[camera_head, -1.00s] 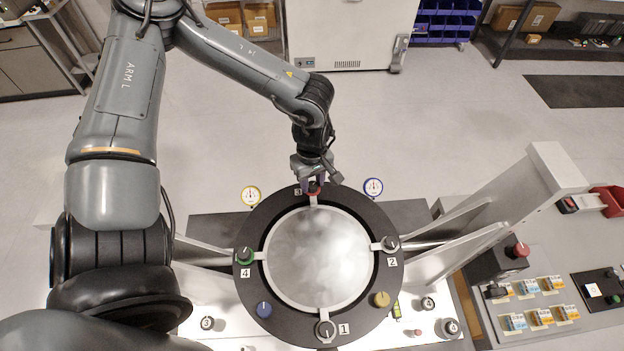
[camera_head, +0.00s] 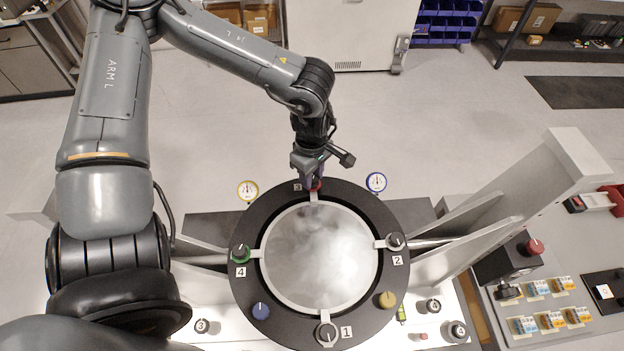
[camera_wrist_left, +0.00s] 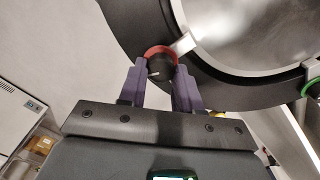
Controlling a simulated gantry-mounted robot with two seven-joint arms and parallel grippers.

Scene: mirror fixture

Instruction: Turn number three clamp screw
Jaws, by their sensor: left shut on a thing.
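The number three clamp screw has a dark knob with a white pointer line and a red ring; in the left wrist view the screw (camera_wrist_left: 158,68) sits between my purple fingers. My left gripper (camera_wrist_left: 161,72) is shut on its knob. In the head view my left gripper (camera_head: 313,181) is at the far edge of the black ring (camera_head: 246,216), beside the "3" label (camera_head: 297,187), and hides most of the screw. The round mirror (camera_head: 320,255) lies inside the ring. My right gripper is not in view.
Other clamp screws stand on the ring: number two (camera_head: 396,241), number one (camera_head: 326,333) and green-ringed number four (camera_head: 240,253). Blue (camera_head: 261,310) and yellow (camera_head: 387,299) knobs are nearer.

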